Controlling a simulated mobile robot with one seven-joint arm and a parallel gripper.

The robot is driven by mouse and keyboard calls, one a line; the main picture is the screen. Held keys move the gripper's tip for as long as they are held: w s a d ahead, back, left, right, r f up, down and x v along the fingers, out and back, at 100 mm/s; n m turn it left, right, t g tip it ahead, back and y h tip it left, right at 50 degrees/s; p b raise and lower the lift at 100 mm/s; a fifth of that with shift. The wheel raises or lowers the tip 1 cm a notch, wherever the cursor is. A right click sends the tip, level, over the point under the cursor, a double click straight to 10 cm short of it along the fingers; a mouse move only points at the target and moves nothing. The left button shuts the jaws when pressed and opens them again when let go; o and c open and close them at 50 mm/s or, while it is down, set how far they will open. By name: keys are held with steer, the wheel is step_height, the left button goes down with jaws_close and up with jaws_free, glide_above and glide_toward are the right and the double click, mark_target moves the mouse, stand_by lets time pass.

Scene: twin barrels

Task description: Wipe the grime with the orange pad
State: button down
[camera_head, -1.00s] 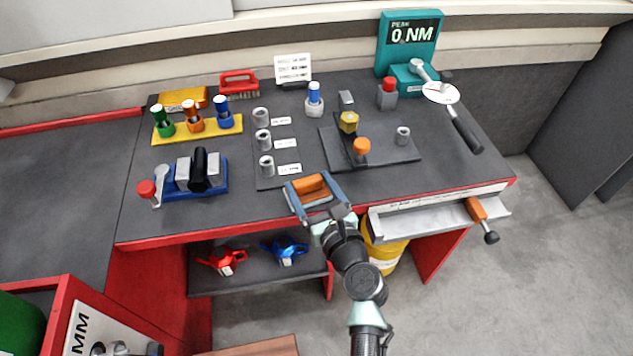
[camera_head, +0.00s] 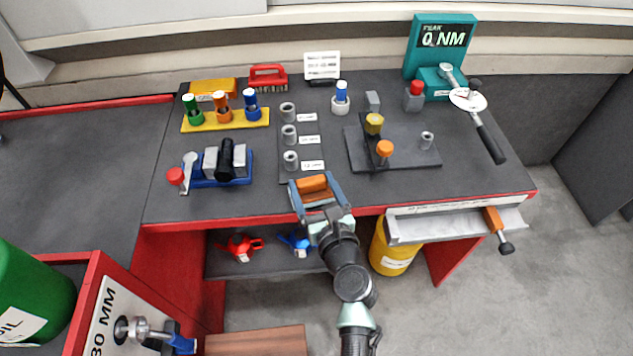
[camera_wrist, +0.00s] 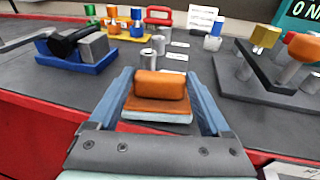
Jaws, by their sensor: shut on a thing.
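My gripper (camera_head: 318,194) is shut on the orange pad (camera_head: 313,184) and holds it near the front edge of the workbench. In the wrist view the pad (camera_wrist: 160,88) sits between the two blue-grey fingers of my gripper (camera_wrist: 166,100); it has an orange grip block over a wider orange layer and a pale base. I cannot tell whether the pad touches anything beneath. No grime is clearly seen in these frames.
A blue vise (camera_head: 220,166) stands at left on the bench (camera_head: 245,195). Sockets (camera_head: 290,135) stand behind the pad, a fixture plate (camera_head: 405,150) to the right. An open drawer (camera_head: 440,226) juts out at front right. A green barrel (camera_head: 30,295) stands lower left.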

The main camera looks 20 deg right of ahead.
mark_target(310, 191)
steer(key=r, duration=0.1)
steer(key=r+p, duration=0.1)
steer(key=r, duration=0.1)
steer(key=shift+w+a+p, duration=0.25)
steer(key=shift+a+p, duration=0.05)
steer(key=shift+p, duration=0.05)
steer(key=r+p, duration=0.1)
steer(key=p, duration=0.1)
steer(key=r+p, duration=0.1)
steer(key=shift+s+d+r, duration=0.1)
steer(key=shift+d+r, duration=0.15)
steer(key=shift+r, duration=0.1)
steer(key=shift+f, duration=0.1)
steer(key=shift+r+p, duration=1.5)
steer(key=shift+p, duration=0.05)
